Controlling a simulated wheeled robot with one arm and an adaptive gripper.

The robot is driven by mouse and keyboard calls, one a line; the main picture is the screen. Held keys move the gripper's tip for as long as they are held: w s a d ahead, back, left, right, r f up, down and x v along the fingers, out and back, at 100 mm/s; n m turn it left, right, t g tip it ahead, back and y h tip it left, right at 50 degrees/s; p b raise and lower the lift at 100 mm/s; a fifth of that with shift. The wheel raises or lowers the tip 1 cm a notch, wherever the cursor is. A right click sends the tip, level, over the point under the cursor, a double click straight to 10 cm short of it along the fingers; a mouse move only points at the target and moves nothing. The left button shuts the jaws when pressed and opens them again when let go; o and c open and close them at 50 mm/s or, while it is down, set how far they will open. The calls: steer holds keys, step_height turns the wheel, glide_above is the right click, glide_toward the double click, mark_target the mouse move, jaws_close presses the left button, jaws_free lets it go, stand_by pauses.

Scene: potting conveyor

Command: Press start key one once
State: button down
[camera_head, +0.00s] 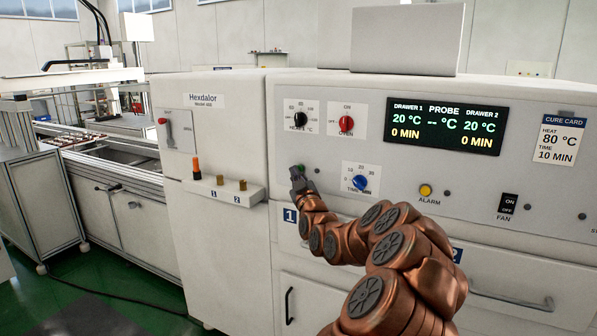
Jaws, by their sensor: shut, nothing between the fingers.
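The oven's control panel (420,185) fills the right half of the head view. My gripper (295,170) is shut and empty, in front of the panel's left side below the black knob. A small green spot (303,168) shows right beside the fingertips. It may be a start key, but the gripper hides most of this place, and I cannot tell whether the fingers touch it. The display (443,126) reads drawer 1 at 20 °C and 0 MIN, and the same for drawer 2.
A black heat knob (300,119), a red oven knob (346,124) and a blue time knob (360,183) surround the gripper. A yellow alarm button (425,190) and a fan switch (508,204) are further right. A cure card (557,139) reads 80 °C, 10 MIN. Drawer handles project below.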

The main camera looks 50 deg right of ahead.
steer(key=shift+w+d+b, duration=0.1)
steer(key=shift+d+b, duration=0.2)
steer(key=shift+d, duration=0.15)
stand_by(0.5)
steer(key=shift+a, duration=0.1)
steer(key=shift+s+a+b, duration=0.25)
steer(key=shift+a+b, duration=0.5)
steer(key=shift+b, duration=0.1)
steer(key=shift+a, duration=0.1)
steer(key=a+b, duration=0.1)
steer(key=a, duration=0.1)
steer(key=s+a+b, duration=0.1)
steer(key=a+b, duration=0.1)
steer(key=shift+s+a, duration=0.2)
steer(key=shift+a, duration=0.1)
stand_by(1.0)
